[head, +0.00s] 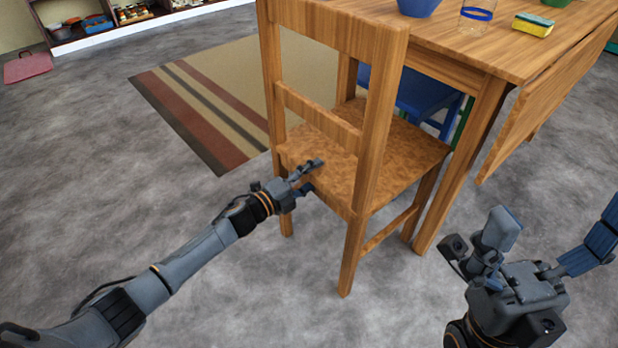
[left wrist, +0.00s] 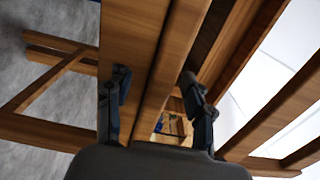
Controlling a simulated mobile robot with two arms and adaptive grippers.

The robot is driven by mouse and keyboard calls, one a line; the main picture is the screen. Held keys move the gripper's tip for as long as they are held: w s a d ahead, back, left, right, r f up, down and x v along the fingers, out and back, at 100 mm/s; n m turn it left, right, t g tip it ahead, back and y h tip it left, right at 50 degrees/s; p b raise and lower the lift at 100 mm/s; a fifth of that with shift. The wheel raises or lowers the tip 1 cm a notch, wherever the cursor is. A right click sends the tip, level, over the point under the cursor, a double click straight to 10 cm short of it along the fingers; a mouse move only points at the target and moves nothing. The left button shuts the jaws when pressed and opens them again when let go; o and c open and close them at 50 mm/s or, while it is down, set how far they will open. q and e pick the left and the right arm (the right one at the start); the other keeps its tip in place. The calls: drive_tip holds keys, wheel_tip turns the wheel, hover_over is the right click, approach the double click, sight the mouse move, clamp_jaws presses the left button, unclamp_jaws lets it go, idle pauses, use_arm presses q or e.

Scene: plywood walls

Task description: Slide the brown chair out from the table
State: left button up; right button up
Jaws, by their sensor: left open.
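The brown wooden chair (head: 375,160) stands at the near side of the wooden table (head: 470,45), its slatted back toward me and its seat front close to the table. My left gripper (head: 312,174) is open at the rear of the chair, by the back edge of the seat and below the lower back slat. In the left wrist view, brown wood of the chair (left wrist: 150,60) lies between the two spread fingers of my left gripper (left wrist: 158,92); I cannot tell whether they touch it. My right gripper (head: 545,235) is open and empty, right of the chair.
A blue chair (head: 415,92) stands under the table. A blue bowl (head: 418,6), a glass (head: 476,15) and a sponge (head: 533,25) are on the tabletop. A striped rug (head: 215,95) lies left of the chair. The grey floor (head: 110,210) toward me is clear.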

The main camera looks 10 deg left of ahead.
use_arm(q)
clamp_jaws()
